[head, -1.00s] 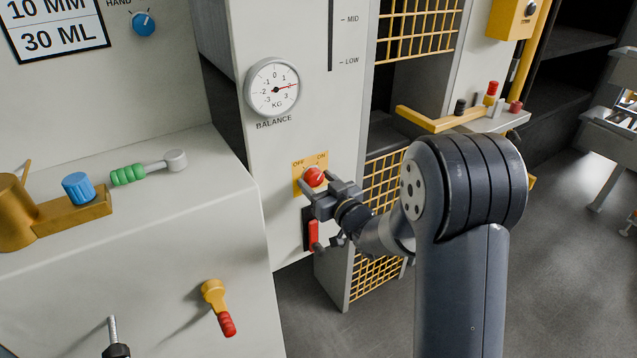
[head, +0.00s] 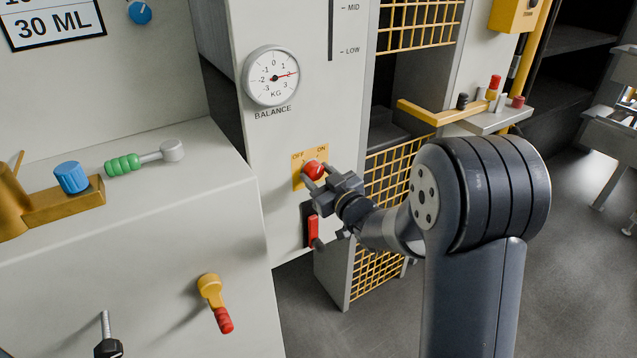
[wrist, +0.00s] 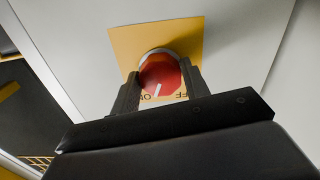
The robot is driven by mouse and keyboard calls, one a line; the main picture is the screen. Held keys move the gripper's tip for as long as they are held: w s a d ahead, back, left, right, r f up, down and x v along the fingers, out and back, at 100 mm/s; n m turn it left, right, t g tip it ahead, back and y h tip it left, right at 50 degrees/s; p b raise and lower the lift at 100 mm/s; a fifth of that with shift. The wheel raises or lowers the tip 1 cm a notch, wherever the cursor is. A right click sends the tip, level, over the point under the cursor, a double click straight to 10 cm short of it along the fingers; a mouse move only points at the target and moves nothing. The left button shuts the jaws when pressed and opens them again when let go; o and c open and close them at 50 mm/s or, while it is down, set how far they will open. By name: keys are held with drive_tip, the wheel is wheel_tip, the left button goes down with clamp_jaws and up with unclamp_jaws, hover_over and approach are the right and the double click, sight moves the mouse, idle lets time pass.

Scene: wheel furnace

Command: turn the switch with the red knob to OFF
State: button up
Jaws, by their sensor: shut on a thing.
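The red knob (head: 313,169) sits on a yellow plate (head: 297,181) marked OFF at left and ON at right, on a pale panel. My gripper (head: 313,178) reaches it from the lower right. In the wrist view, the red knob (wrist: 160,72) is between the two dark fingers of my gripper (wrist: 161,84), which are shut on its sides. A white line on the knob points toward the label edge, between the letters and nearer the ON side. The labels show upside down there and are partly hidden by the knob and fingers.
A red-handled lever (head: 313,231) is just below the plate. A balance dial (head: 271,76) is above it. Yellow mesh (head: 385,185) stands to the right. A pale cabinet (head: 120,250) with a yellow crank (head: 209,288) stands to the left.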

drive_tip(key=n+b, duration=0.3)
drive_tip(key=b, duration=0.1)
drive_tip(key=n+b, duration=0.2)
drive_tip(key=shift+f+n, duration=0.25)
drive_tip(key=shift+n, duration=0.05)
drive_tip(key=n+b, duration=0.3)
drive_tip(key=shift+d+r, duration=0.1)
drive_tip(key=shift+r+n+b, duration=0.1)
drive_tip(key=shift+n+b, duration=0.95)
drive_tip(key=shift+n, duration=0.35)
drive_tip(key=shift+r+n, duration=0.1)
drive_tip(key=shift+n, duration=0.2)
drive_tip(key=o, duration=1)
drive_tip(key=p+v, duration=0.2)
drive_tip(key=v, duration=0.8)
drive_tip(key=shift+s+d, duration=0.25)
drive_tip(key=shift+s, duration=0.05)
